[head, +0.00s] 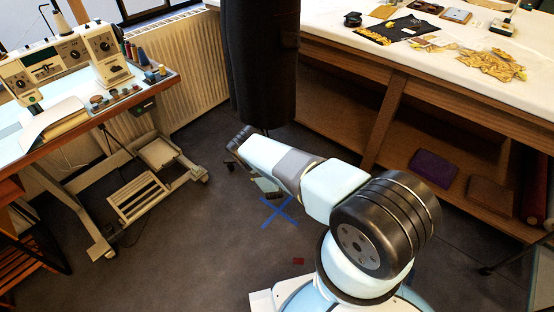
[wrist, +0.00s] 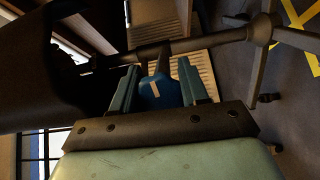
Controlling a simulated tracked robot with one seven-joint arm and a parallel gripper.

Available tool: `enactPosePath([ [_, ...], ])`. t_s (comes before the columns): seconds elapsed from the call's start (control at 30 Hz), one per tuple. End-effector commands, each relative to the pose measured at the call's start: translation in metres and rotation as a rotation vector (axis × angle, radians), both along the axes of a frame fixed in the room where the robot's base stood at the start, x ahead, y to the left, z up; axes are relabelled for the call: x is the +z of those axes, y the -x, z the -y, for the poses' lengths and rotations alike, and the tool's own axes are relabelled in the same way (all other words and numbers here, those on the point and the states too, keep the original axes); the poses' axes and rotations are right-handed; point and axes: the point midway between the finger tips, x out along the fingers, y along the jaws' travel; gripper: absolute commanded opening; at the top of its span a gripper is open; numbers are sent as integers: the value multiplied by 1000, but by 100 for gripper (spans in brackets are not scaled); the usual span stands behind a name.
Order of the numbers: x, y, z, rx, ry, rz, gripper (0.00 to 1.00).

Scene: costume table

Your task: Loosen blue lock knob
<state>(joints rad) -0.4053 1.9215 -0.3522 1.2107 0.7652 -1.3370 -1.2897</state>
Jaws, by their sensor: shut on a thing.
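The blue lock knob (wrist: 158,93), with a pale mark on its face, sits in the middle of the wrist view. My gripper (wrist: 157,82) has one finger on each side of it and is shut on it. The knob is at a dark metal pole (wrist: 200,42) that runs across the wrist view. In the head view a dark dress form (head: 262,65) stands behind my arm's far end. I cannot make out the knob there, and my gripper is largely hidden by my arm.
A sewing table (head: 150,85) with machines stands at the left, by a radiator (head: 195,65). A long workbench (head: 340,32) with garments is at the right. A blue tape cross (head: 279,211) marks the floor. Open floor lies at lower left of my arm.

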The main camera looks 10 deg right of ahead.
Motion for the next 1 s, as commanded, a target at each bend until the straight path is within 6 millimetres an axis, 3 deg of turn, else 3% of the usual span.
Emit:
enactPosePath([
  [0.67, -5, 4, 0, 0, 62, -12, 14],
  [0.7, -5, 4, 0, 0, 62, -12, 46],
  [0.93, -3, 2, 0, 0, 62, -8, 68],
  [1.0, -2, 2, 0, 0, 62, -7, 69],
])
